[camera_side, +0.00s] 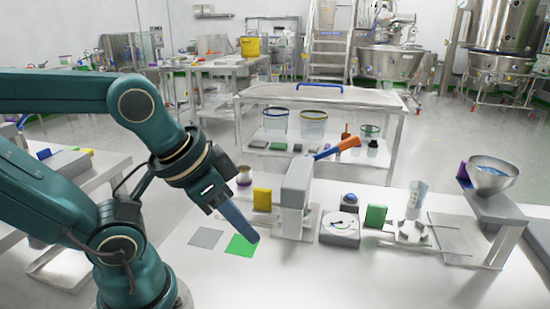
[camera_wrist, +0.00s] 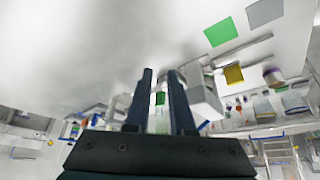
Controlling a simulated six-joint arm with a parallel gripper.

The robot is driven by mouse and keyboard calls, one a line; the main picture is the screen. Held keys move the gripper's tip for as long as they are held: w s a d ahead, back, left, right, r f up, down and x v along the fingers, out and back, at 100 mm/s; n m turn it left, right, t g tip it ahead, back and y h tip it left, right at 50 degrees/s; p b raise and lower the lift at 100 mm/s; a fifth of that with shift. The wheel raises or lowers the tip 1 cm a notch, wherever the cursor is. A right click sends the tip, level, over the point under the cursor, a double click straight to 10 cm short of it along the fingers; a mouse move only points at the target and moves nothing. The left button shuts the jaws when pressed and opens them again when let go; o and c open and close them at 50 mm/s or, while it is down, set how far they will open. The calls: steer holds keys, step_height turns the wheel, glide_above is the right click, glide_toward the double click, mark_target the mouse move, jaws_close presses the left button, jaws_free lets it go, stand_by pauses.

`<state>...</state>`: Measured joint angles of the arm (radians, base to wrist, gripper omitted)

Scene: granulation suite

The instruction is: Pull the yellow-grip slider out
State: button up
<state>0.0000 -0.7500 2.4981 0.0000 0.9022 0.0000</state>
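The yellow grip (camera_side: 262,199) is an upright yellow block on the white table, just left of a grey lever press (camera_side: 297,200). It also shows in the wrist view (camera_wrist: 233,74), right of my fingers. Its slider rail is hard to make out. My gripper (camera_side: 252,238) points down and to the right, above the table near the flat green square, nearer the side camera than the yellow grip and apart from it. In the wrist view my two fingers (camera_wrist: 160,72) stand apart with nothing held between them.
A green square (camera_side: 240,246) and grey square (camera_side: 206,238) lie flat on the table. The table's front is clear.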

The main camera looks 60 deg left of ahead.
steer(key=o, duration=0.5)
steer(key=shift+r, duration=0.3)
steer(key=o, duration=0.4)
steer(key=r, duration=0.5)
steer(key=shift+w+a+r, duration=0.15)
steer(key=shift+w+a, duration=0.05)
steer(key=shift+w, duration=0.2)
steer(key=shift+c, duration=0.2)
steer(key=w+a+r+n+g, duration=0.25)
steer(key=w+a+r, duration=0.2)
steer(key=w, duration=0.25)
steer(key=n+g, duration=0.3)
steer(key=n, duration=0.4)
glide_above(262, 189)
step_height(262, 189, down, 6)
steer(key=shift+m, duration=0.25)
step_height(262, 189, down, 17)
steer(key=shift+r, duration=0.1)
